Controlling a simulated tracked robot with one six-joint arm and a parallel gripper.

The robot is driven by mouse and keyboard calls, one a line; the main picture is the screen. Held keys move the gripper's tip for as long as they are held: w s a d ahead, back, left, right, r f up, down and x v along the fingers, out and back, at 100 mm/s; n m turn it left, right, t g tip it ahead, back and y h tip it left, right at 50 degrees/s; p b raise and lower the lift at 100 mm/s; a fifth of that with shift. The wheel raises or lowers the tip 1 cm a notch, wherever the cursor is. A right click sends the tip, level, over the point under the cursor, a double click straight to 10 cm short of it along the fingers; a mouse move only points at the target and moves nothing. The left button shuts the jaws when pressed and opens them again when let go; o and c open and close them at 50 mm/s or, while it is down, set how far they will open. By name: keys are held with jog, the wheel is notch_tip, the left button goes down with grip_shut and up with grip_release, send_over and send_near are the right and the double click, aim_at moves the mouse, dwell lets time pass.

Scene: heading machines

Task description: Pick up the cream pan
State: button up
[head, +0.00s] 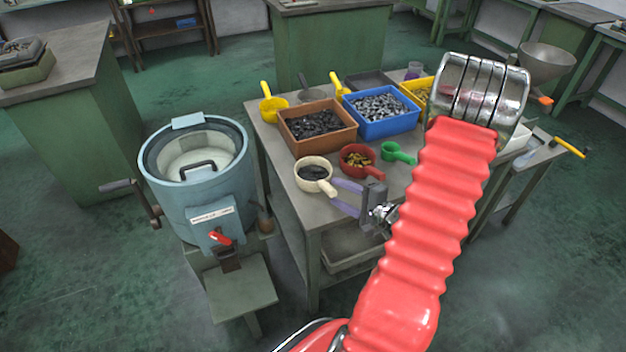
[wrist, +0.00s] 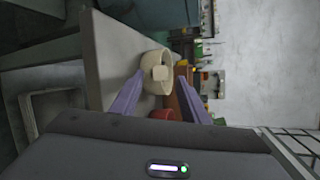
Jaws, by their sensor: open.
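The cream pan (head: 313,176) stands upright near the front left corner of the table (head: 318,219), with dark pieces in it. Its short handle points toward my gripper. My gripper (head: 341,198) is open, with its two purple fingers reaching toward that handle from the right. In the wrist view the cream pan (wrist: 157,72) shows beyond and between the fingertips of my gripper (wrist: 157,86). The handle appears between the fingers; I cannot tell whether either finger touches it.
A red pan (head: 357,160) and a green pan (head: 398,153) stand to the right of the cream pan. A brown bin (head: 318,140) and a blue bin (head: 381,125) stand behind. A blue drum machine (head: 196,210) stands left of the table.

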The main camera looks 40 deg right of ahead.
aim_at(323, 187)
jog(key=shift+w, duration=0.15)
jog(key=shift+a+x, duration=0.2)
jog(key=shift+x, duration=2.35)
jog(key=shift+f, duration=0.1)
jog(key=shift+c, duration=0.3)
grip_shut()
